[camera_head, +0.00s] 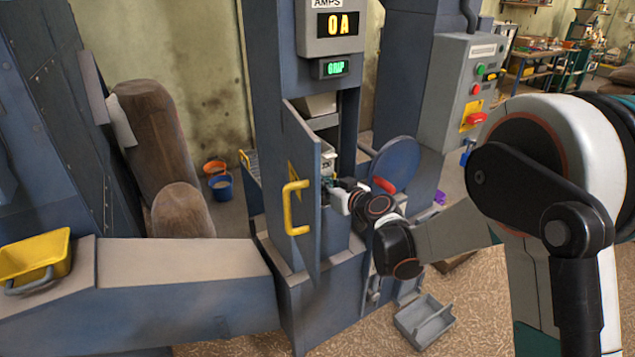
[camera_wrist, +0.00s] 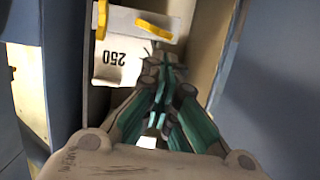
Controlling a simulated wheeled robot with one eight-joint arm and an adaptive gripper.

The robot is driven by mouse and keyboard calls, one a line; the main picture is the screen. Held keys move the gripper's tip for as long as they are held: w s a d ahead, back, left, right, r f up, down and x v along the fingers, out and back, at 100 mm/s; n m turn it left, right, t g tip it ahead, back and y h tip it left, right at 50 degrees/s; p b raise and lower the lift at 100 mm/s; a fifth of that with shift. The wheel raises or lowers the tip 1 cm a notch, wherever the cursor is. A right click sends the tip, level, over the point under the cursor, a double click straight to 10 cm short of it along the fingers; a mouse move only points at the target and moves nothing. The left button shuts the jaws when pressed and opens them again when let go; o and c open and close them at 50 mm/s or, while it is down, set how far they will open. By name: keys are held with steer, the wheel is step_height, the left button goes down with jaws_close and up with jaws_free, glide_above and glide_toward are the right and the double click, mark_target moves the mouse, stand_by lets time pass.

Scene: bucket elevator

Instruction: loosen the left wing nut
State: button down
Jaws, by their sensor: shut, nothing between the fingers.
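In the wrist view, two yellow wing nuts sit on a pale bar above a light part marked "250", which appears upside down. One wing nut (camera_wrist: 153,30) lies crosswise and the other (camera_wrist: 101,18) stands lengthwise. I cannot tell for sure which is the left one. My gripper (camera_wrist: 161,65) has its green-sided fingers together and empty, just below the crosswise wing nut in the picture and seemingly apart from it. In the head view, my gripper (camera_head: 334,186) reaches into the open housing (camera_head: 346,105); its tips and the wing nuts are too small or hidden to make out.
The open door (camera_head: 305,165) with its yellow handle (camera_head: 296,207) stands left of my gripper. A round blue cover (camera_head: 395,160) is to the right. A control box (camera_head: 455,90) stands farther right. A grey tray (camera_head: 424,320) lies on the floor. The housing walls leave little side room.

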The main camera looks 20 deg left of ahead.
steer(key=c, duration=2.4)
jaws_free()
steer(key=v, duration=0.7)
steer(key=c, duration=1.8)
jaws_free()
steer(key=shift+s+d, duration=0.1)
steer(key=shift+c, duration=0.2)
steer(key=shift+o, duration=0.6)
steer(key=shift+d+f+m, duration=0.1)
steer(key=shift+f+m, duration=0.05)
steer(key=shift+m, duration=0.25)
step_height(320, 180, down, 7)
steer(key=d+m+t+y, duration=0.2)
steer(key=d+m, duration=0.1)
steer(key=m, duration=1.6)
steer(key=b+x, duration=0.4)
steer(key=x, duration=1)
steer(key=shift+a+m, duration=0.2)
steer(key=shift+m, duration=0.1)
jaws_close()
